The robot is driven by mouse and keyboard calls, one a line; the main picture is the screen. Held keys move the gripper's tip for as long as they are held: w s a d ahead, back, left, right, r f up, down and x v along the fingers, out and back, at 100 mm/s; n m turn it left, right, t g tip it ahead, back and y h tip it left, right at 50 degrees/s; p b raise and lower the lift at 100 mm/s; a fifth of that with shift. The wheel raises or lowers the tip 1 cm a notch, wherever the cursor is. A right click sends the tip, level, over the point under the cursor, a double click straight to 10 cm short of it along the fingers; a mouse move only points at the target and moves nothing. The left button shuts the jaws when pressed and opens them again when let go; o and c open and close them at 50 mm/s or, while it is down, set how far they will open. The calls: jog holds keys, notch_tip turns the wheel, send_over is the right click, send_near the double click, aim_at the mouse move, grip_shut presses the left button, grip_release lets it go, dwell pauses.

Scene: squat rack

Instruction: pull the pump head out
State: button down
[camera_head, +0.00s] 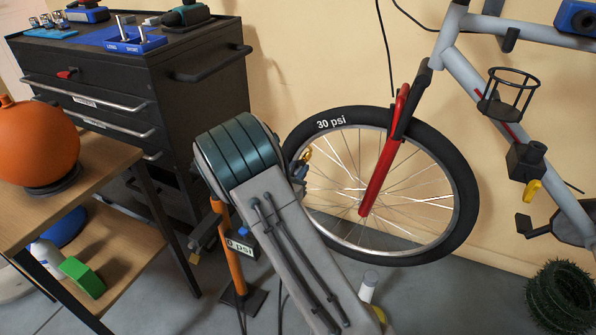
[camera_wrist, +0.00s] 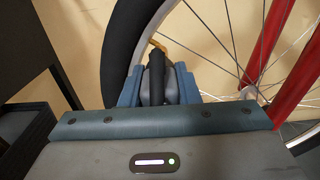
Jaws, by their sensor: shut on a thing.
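The pump head (camera_wrist: 156,66) is a dark piece with a small orange lever, held between the two blue-grey fingers of my gripper (camera_wrist: 157,84) in the wrist view. In the head view, my gripper (camera_head: 299,172) reaches the left inner side of the front wheel (camera_head: 462,190), and the orange lever (camera_head: 307,155) shows beside the rim. The valve is hidden, so I cannot tell whether the head sits on it. The orange floor pump (camera_head: 231,262) stands behind my arm, with a gauge label (camera_head: 240,248) that is partly covered. The tyre reads "30 psi".
A black tool cabinet (camera_head: 205,100) stands at the left, behind a wooden table (camera_head: 100,170) with an orange ball-like object (camera_head: 38,145). The bicycle frame (camera_head: 475,75) extends right. A dark bristly coil (camera_head: 562,300) lies at the lower right. Floor below the wheel is mostly open.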

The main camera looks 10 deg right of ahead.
jog(key=shift+p+v, duration=0.4)
jog(key=shift+v, duration=2.45)
